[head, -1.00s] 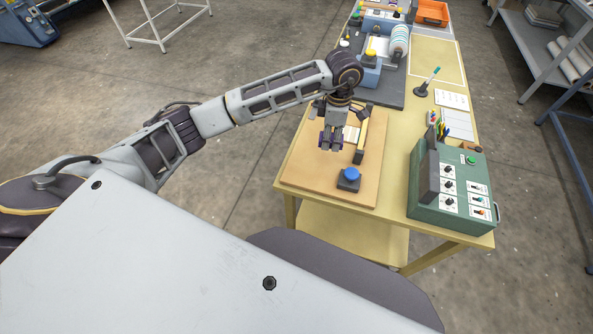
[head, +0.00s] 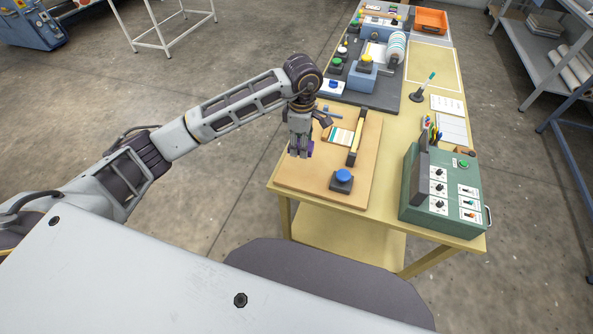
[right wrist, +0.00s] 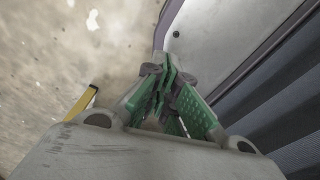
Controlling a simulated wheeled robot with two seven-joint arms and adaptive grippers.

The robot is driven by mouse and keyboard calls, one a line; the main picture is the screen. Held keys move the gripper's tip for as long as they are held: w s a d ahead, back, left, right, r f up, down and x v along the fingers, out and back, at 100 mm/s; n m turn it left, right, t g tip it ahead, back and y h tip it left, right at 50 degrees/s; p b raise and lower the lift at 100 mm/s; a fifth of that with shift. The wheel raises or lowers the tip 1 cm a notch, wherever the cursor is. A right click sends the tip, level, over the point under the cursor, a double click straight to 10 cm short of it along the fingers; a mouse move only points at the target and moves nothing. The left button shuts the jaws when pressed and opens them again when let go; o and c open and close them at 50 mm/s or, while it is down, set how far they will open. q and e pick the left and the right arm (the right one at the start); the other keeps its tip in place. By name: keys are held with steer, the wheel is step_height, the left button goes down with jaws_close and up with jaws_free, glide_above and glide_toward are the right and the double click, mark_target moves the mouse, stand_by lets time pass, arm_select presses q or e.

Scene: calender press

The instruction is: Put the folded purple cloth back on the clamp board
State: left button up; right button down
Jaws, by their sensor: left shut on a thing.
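The clamp board (head: 308,179) is a tan wooden board on the table, with a yellow clamp bar (head: 358,139) and a blue button (head: 343,177) on a dark block. My left gripper (head: 300,152) is shut on the purple cloth (head: 309,149). Only a small purple part shows beside the fingers; the rest is hidden. It is over the left part of the board, left of the bar; I cannot tell its exact height.
A green control box (head: 440,195) stands on the table's right front. Behind the board is a dark press base (head: 385,98) with a blue block (head: 361,80). An orange bin (head: 431,21) sits at the far end. A grey shelf rack (head: 545,60) stands right.

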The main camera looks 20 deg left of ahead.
arm_select(q)
steer(key=shift+s+a+f, duration=0.1)
steer(key=shift+a, duration=0.2)
steer(key=shift+s+m, duration=0.1)
steer(key=shift+m, duration=0.4)
arm_select(e)
steer(key=shift+d, duration=0.65)
steer(key=shift+a, duration=0.2)
arm_select(q)
steer(key=shift+f, duration=0.55)
steer(key=shift+f+p, duration=0.45)
steer(key=shift+f, duration=2.1)
arm_select(e)
steer(key=shift+s+a+r, duration=0.2)
steer(key=shift+a+r, duration=0.25)
steer(key=shift+a, duration=0.25)
steer(key=shift+d, duration=0.1)
